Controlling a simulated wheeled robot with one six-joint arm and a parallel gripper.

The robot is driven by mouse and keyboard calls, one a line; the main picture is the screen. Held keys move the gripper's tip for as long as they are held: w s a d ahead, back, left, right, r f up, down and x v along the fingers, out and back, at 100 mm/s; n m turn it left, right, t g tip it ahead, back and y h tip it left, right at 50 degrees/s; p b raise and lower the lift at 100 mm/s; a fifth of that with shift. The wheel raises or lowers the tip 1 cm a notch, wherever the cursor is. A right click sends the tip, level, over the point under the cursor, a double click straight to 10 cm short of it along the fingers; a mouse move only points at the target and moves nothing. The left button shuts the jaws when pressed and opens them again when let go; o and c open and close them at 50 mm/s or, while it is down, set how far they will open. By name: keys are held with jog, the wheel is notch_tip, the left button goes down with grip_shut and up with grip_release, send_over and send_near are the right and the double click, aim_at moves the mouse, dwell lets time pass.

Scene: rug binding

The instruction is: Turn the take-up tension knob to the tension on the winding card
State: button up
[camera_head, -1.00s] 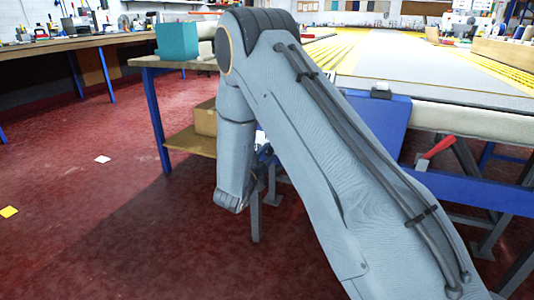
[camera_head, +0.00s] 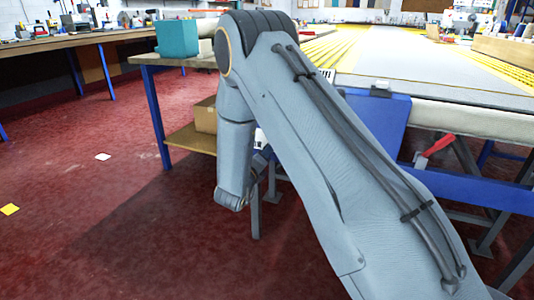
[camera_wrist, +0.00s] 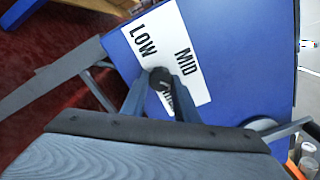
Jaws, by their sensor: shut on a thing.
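The take-up tension knob (camera_wrist: 159,77) is a small dark round knob in the wrist view. It sits on a white scale plate (camera_wrist: 183,27) on a blue panel (camera_wrist: 235,55). The plate reads LOW and MID; a third word below is partly hidden by a finger. My gripper (camera_wrist: 160,86) is shut on the knob, one finger on each side. I cannot tell clearly which mark the knob points to. In the head view my arm hides the knob and most of the gripper. I cannot make out a winding card in either view.
In the head view, a long table (camera_head: 440,68) with yellow edges stands behind the blue frame. A red-handled lever (camera_head: 436,147) is at right. A teal box (camera_head: 177,38) stands on a side bench at left. The red floor at left is mostly clear.

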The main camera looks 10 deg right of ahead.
jog(key=shift+f+m+b, duration=0.1)
jog(key=shift+m+b, duration=0.35)
jog(key=shift+m, duration=3.55)
jog(key=o, duration=1.1)
jog(key=shift+w, duration=0.1)
jog(key=shift+c, duration=0.2)
jog(key=p+v, duration=0.1)
jog(key=v, duration=0.7)
jog(key=shift+p, duration=0.35)
